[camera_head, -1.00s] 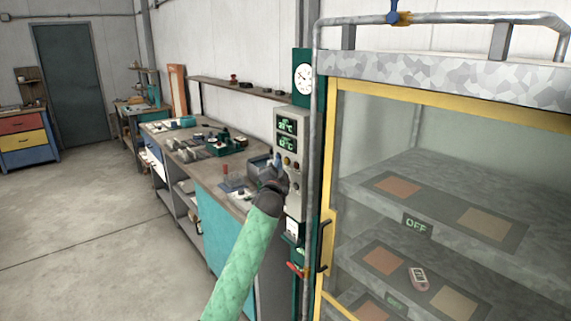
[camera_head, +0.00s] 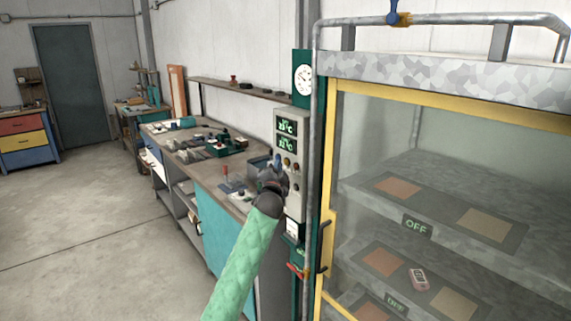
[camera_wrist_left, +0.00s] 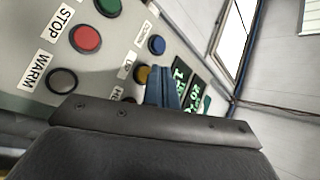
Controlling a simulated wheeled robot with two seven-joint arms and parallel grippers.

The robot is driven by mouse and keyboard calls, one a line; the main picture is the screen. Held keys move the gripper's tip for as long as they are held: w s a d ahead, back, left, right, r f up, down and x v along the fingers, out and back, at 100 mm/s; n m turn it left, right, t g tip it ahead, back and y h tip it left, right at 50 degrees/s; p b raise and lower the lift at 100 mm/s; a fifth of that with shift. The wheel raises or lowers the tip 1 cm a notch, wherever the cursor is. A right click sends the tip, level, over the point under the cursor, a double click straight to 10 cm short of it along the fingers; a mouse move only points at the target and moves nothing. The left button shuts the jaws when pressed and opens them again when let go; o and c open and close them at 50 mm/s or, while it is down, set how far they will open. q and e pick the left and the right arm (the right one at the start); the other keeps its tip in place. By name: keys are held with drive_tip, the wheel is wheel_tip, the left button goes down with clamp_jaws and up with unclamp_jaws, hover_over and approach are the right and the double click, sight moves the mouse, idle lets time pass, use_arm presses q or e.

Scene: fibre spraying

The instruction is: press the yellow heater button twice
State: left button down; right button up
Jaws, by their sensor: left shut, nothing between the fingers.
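The grey control panel (camera_head: 291,146) stands left of the glass cabinet, with small round buttons below two green displays. In the left wrist view a yellow button (camera_wrist_left: 141,74) shows, partly hidden behind my fingers. My left gripper (camera_head: 278,162) is shut and empty, its blue fingers in front of the panel's left edge by the buttons. In the left wrist view the shut gripper (camera_wrist_left: 163,84) covers the area beside the yellow button. I cannot tell whether the fingertips touch anything. My right gripper is not in view.
The wrist view also shows a red button (camera_wrist_left: 86,39) by a STOP label, a dark one (camera_wrist_left: 63,80) by WARM, a green one (camera_wrist_left: 108,7) and a blue one (camera_wrist_left: 156,45). The glass cabinet (camera_head: 332,230) is right; a cluttered workbench (camera_head: 205,172) is left.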

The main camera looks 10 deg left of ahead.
use_arm(q)
drive_tip(key=shift+w+d, duration=0.3)
drive_tip(key=shift+w, duration=0.1)
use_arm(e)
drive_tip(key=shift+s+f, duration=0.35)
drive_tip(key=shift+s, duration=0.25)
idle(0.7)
use_arm(q)
drive_tip(key=shift+w+d+b, duration=0.25)
drive_tip(key=shift+b, duration=0.05)
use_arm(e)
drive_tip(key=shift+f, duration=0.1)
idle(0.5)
use_arm(q)
drive_tip(key=shift+a, duration=0.1)
drive_tip(key=shift+s+a+p, duration=0.3)
drive_tip(key=shift+s+a, duration=0.1)
drive_tip(key=shift+s, duration=0.3)
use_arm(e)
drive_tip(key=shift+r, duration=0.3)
